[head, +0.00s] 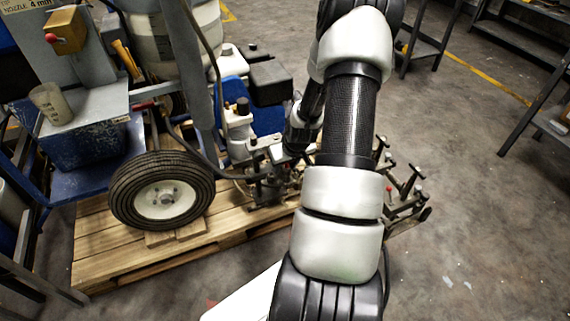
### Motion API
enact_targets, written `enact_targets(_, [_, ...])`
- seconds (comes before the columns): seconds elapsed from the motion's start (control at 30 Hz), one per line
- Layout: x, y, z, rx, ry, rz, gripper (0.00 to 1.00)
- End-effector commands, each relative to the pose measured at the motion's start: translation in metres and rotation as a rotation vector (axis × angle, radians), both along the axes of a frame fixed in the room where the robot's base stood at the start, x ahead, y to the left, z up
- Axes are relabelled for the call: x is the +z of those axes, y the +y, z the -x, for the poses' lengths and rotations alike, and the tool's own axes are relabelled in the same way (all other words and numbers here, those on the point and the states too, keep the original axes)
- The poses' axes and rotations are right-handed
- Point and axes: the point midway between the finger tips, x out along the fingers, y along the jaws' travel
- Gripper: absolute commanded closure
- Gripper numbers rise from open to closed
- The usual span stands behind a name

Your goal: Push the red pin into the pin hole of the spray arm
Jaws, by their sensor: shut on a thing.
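My arm rises through the middle of the head view and bends down behind itself. The striper's dark metal brackets and rods (402,190) stick out to the right of my arm; I cannot tell which part is the spray arm. A small red spot (388,188) shows on them; I cannot tell whether it is the red pin. The pin hole cannot be made out.
The line striper stands on a wooden pallet (95,245), with a black-tyred wheel (162,198) in front. A cup (50,104) sits on its grey ledge at left. A black hose runs near my gripper. Open concrete floor lies at right, with dark benches (520,50) beyond.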

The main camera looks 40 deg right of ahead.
Motion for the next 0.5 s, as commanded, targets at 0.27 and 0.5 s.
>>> enact_targets(0.27, [-0.0054,0.0029,-0.0007,0.003,0.0,-0.003,0.48])
enact_targets(0.5, [-0.0053,0.0063,-0.0017,0.008,0.0,-0.007,0.41])
